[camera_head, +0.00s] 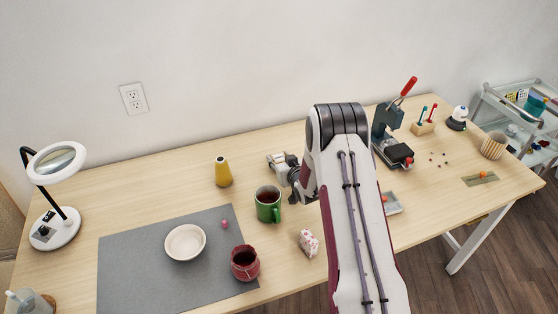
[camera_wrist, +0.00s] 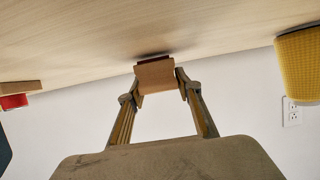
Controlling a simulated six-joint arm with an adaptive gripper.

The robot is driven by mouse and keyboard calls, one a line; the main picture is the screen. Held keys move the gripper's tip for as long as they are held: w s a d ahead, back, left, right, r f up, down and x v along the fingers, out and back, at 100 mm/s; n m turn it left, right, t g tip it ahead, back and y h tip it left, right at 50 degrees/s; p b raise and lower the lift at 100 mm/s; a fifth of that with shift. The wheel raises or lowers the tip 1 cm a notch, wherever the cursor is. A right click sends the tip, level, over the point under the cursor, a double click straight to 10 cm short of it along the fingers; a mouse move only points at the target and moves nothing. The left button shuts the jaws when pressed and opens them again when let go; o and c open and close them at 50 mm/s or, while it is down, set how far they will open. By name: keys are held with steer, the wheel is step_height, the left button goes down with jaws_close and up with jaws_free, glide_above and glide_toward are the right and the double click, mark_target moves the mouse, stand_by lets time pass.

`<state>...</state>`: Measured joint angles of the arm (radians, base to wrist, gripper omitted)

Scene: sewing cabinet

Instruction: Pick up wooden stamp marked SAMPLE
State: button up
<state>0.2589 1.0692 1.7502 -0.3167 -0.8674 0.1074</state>
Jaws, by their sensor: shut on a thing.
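In the wrist view a small wooden block (camera_wrist: 155,76) with a dark reddish edge on its table side sits between my fingertips; I take it as the stamp. No SAMPLE marking is readable. My gripper (camera_wrist: 156,84) is shut on it, one finger on each side. The block is at or very near the tabletop, with a dark shadow beside it; I cannot tell if it touches. In the head view my gripper (camera_head: 276,160) is behind the green mug, and the stamp cannot be made out there.
The green mug (camera_head: 268,207) stands just in front of my gripper. A yellow bottle (camera_head: 223,172) stands to its left and shows in the wrist view (camera_wrist: 302,65). A grey mat (camera_head: 140,262) holds a white bowl (camera_head: 185,230). A press (camera_head: 388,125) stands to the right.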

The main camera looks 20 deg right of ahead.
mark_target(279, 157)
steer(key=shift+r, duration=4.7)
